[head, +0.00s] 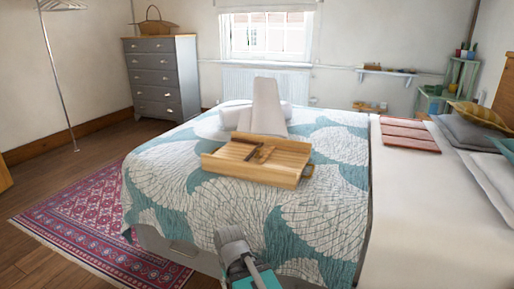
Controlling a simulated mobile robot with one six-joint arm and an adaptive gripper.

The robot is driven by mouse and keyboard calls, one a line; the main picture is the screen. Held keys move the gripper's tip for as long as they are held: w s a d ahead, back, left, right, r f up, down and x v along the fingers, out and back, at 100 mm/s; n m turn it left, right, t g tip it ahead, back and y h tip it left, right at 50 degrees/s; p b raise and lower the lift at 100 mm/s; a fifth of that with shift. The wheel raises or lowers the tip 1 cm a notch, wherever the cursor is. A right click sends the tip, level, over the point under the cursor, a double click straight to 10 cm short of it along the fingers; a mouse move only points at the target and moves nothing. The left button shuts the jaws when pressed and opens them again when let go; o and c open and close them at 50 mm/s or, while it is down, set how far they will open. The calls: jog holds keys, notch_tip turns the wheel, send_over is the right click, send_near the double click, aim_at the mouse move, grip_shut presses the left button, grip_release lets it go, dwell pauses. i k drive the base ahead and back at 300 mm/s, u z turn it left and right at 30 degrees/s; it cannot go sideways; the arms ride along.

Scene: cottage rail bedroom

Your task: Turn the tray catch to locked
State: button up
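A light wooden tray (225,163) lies on the bed, on the blue-and-white patterned cover. A small darker brown piece (254,152) sits on the middle of its top; it may be the catch, but it is too small to tell its position. Grey and teal parts of my arm show at the bottom edge, in front of the bed and well short of the tray. My gripper is not visible.
White rolled cloths (240,116) and a tall pale upright shape (266,105) stand just behind the tray. The patterned cover (325,215) is clear in front of it. A rug (100,220) covers the left floor.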

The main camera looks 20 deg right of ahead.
aim_at(259, 150)
jog(key=k, duration=1.2)
jog(key=z, duration=0.4)
jog(key=i, duration=1)
